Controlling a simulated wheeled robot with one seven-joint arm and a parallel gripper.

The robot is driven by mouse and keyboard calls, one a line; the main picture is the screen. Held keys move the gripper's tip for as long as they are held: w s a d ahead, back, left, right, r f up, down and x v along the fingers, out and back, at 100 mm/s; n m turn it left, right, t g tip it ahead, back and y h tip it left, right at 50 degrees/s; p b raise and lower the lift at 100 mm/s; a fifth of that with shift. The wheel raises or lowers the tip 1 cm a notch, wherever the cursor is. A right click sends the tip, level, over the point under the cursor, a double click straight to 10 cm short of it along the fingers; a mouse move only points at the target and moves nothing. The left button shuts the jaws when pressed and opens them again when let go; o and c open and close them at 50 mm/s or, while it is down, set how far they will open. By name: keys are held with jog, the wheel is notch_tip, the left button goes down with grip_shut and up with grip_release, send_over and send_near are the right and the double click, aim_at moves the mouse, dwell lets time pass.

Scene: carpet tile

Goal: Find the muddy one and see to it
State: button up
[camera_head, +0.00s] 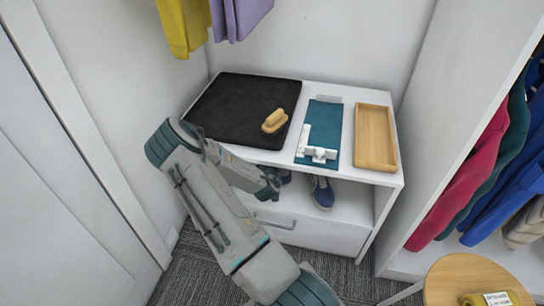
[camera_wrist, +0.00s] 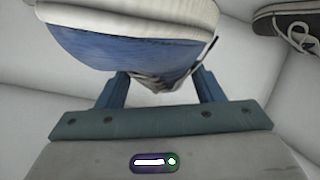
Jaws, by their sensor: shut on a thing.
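My gripper (camera_head: 270,186) reaches into the open shelf of the white bench. In the wrist view my gripper (camera_wrist: 162,88) is shut on a blue shoe (camera_wrist: 125,50) with a white sole and pale laces. In the head view my gripper mostly hides this shoe. A second shoe, dark with a light sole edge (camera_wrist: 288,28), lies apart at the wrist view's upper right. I cannot make out mud on any shoe. A wooden brush (camera_head: 274,121) lies on the black mat (camera_head: 235,100) on the bench top.
The white bench (camera_head: 385,178) also bears a teal mat (camera_head: 321,118) with a white fitting (camera_head: 318,153) and an empty wooden tray (camera_head: 375,135). Hanging clothes (camera_head: 470,185) and a round wooden stool (camera_head: 455,275) with a yellow labelled item (camera_head: 490,299) stand right. A wall closes the left.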

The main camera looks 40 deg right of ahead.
jog(key=shift+s+d+f+b, duration=0.15)
jog(key=shift+f+b, duration=0.15)
jog(key=shift+f, duration=0.1)
jog(key=shift+f+b, duration=1.75)
jog(key=shift+f, duration=1.2)
jog(key=shift+f+b, duration=0.4)
jog(key=o, duration=1.3)
jog(key=p+v, duration=0.3)
jog(key=v, duration=1)
jog(key=shift+s+a+p, duration=0.25)
jog(key=shift+a+p, duration=0.05)
